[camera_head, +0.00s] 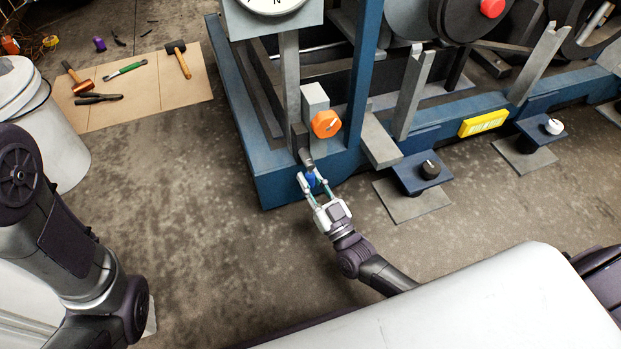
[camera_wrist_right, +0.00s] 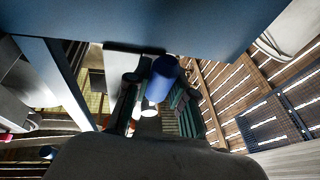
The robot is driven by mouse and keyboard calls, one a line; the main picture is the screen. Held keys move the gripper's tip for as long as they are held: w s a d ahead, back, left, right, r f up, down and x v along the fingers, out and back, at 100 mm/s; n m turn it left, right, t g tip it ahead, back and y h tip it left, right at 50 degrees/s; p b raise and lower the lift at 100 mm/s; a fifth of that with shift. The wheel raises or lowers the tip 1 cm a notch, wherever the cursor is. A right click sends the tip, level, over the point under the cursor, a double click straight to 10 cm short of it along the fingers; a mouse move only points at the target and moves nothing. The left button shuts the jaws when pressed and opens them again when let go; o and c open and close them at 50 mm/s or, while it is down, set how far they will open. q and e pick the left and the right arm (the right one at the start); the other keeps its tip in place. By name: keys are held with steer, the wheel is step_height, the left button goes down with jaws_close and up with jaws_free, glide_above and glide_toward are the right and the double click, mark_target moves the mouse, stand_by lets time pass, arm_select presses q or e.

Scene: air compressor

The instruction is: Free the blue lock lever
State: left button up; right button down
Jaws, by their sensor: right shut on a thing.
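The blue lock lever (camera_head: 311,179) is at the lower front corner of the blue compressor frame (camera_head: 278,188), at the end of a short dark grey shaft (camera_head: 306,157). My right gripper (camera_head: 314,182) reaches up to it from below right, its fingers on either side of it, shut on it. In the right wrist view the lever is a blue cylinder (camera_wrist_right: 163,76) in the middle, just under the frame's blue beam (camera_wrist_right: 190,25). The fingers partly hide the lever in the head view. My left arm shows at the left, but its gripper is out of view.
An orange hexagonal knob (camera_head: 326,123) sits just above the lever on a grey post. A black knob (camera_head: 430,170) and a white knob (camera_head: 554,127) are on brackets to the right. Tools lie on a cardboard sheet (camera_head: 142,97) at upper left, near a white bucket (camera_head: 62,150).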

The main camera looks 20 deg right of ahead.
steer(key=c, duration=1)
jaws_free()
steer(key=v, duration=0.7)
steer(key=shift+s+f, duration=0.15)
steer(key=shift+s, duration=0.15)
